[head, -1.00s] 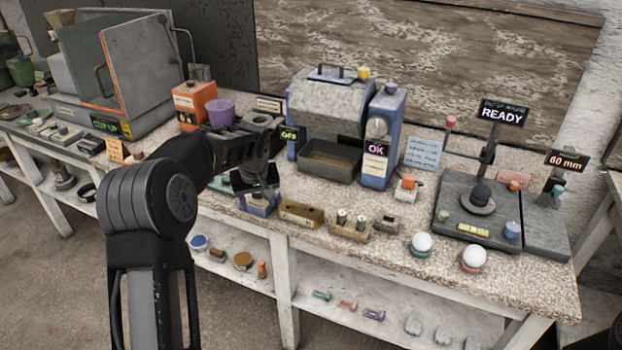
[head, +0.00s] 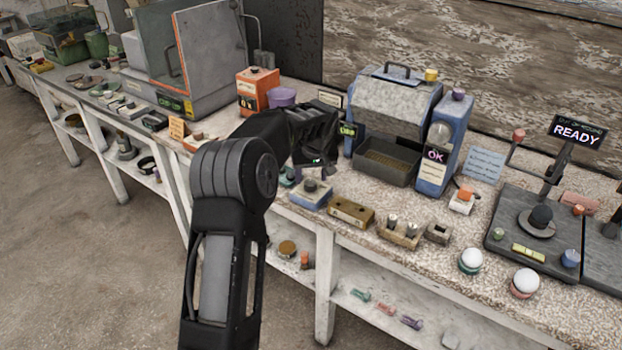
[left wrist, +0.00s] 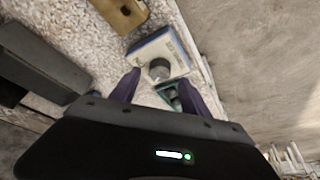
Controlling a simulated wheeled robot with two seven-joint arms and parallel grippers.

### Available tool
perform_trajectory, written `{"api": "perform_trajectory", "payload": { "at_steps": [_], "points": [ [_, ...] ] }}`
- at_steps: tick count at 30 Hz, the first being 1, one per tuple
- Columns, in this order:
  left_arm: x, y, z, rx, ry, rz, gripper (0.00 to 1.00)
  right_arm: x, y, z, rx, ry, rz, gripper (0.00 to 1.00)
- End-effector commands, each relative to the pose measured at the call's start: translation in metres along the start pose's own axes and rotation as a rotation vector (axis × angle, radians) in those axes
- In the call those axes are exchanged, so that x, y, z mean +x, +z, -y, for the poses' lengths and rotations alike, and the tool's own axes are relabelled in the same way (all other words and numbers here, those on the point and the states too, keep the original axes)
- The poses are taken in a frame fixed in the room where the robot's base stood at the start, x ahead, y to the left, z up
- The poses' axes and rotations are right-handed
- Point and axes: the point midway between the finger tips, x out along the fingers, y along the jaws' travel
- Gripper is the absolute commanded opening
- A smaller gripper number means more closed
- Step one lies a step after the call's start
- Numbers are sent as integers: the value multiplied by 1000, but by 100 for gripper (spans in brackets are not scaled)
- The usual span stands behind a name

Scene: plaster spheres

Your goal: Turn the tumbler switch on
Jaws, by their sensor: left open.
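A blue box with a pale top and a grey round knob (head: 310,192) stands near the bench's front edge; I take it for the switch. It also shows in the left wrist view (left wrist: 160,68), its printed label too blurred to read. My left gripper (head: 318,160) is open and empty, just above and behind the box in the head view. In the left wrist view the knob appears between the purple fingertips (left wrist: 159,79), with no clear contact. The blue and grey tumbler machine (head: 398,105) stands behind. Its small sign (head: 347,129) is partly hidden by my gripper. My right gripper is out of view.
A brown block (head: 351,212) and a holder with grey plugs (head: 398,234) stand right of the box. A small green piece (left wrist: 168,91) lies close beside it. An orange box (head: 257,90) and purple cup (head: 282,97) stand behind my arm.

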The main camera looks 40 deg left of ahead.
Motion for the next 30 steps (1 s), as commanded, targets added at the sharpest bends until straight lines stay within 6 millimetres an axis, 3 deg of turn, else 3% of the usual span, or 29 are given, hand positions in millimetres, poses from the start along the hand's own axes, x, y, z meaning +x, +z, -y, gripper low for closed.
{"api": "perform_trajectory", "payload": {
  "at_steps": [7, 16, 30],
  "points": [
    [28, 0, -1, 1, 1, 1, 54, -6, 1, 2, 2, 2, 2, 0],
    [32, 0, -1, 0, 2, -1, 54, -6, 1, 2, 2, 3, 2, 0],
    [32, 0, -1, 0, 2, -1, 17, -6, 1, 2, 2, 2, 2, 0]
  ]
}}
